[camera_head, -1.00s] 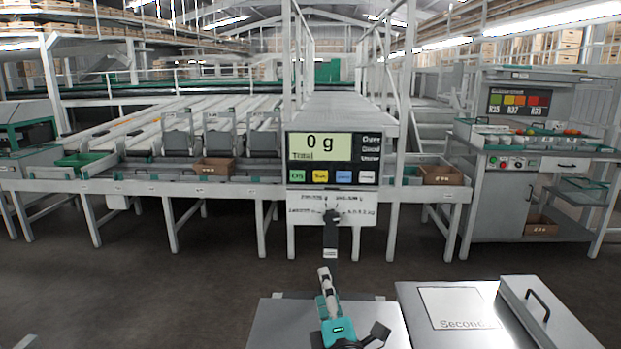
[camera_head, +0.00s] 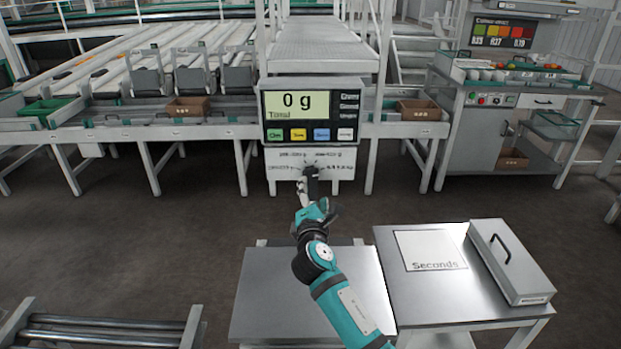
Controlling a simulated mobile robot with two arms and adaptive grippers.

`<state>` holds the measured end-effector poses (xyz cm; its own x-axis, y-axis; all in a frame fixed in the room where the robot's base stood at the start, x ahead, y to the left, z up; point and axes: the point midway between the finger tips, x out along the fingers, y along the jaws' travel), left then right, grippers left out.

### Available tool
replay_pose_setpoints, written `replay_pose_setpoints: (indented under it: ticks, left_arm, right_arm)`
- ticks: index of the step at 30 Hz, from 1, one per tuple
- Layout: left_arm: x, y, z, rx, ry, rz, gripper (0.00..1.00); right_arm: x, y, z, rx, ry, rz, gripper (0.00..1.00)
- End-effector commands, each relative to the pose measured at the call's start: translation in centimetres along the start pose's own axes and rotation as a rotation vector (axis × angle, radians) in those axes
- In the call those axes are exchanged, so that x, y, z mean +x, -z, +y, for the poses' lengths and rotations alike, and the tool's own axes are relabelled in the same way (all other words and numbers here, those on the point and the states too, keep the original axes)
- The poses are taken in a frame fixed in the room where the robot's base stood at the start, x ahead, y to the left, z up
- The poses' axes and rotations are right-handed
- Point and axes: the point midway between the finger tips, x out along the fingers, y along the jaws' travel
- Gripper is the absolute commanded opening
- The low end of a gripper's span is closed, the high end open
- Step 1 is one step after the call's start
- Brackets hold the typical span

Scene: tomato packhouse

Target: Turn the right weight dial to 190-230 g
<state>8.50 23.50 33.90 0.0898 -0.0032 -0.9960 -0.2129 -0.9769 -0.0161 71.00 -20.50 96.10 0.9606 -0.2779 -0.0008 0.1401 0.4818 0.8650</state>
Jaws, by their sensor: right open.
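The weighing display (camera_head: 312,115) stands upright at the centre and reads 0 g, with a row of coloured buttons below the reading. Under it is a white panel (camera_head: 343,165) with small printed range labels, too blurred to read surely. The dial on this panel is largely covered by my right gripper (camera_head: 308,181), so its pointer setting cannot be told. The right gripper is open, with its fingers in front of the dial area. Whether they touch the dial cannot be told. My left gripper is not in view.
A steel table (camera_head: 290,290) stands in front, beneath my right arm. Beside it is a table with a "Seconds" sheet (camera_head: 430,250) and a handled metal lid (camera_head: 510,262). A roller conveyor (camera_head: 100,335) is at lower left. Open floor lies between these and the packing line.

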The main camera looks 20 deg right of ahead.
Motion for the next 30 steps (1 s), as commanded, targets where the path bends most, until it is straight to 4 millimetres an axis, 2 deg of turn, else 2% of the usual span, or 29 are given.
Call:
replay_pose_setpoints:
  ticks: [1, 6, 12, 17, 25, 30]
  left_arm:
    - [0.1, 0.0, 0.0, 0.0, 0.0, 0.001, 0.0]
    - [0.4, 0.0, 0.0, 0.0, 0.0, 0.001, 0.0]
    - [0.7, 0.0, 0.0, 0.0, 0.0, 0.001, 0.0]
    - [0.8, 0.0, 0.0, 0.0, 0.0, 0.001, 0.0]
    - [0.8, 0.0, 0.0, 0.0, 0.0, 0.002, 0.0]
    - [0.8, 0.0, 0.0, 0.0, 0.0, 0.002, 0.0]
  right_arm:
    - [1.2, 0.0, 0.1, 0.0, -0.001, 0.0, 0.65]
    - [4.5, 0.0, 0.0, 0.001, 0.0, 0.0, 0.65]
    - [6.9, 0.1, 0.0, 0.002, -0.001, 0.001, 0.65]
    - [7.6, 0.1, 0.0, 0.002, 0.0, 0.001, 0.65]
    - [7.7, 0.1, 0.0, 0.002, -0.001, 0.001, 0.65]
    - [7.7, 0.1, 0.0, 0.002, -0.001, 0.001, 0.42]
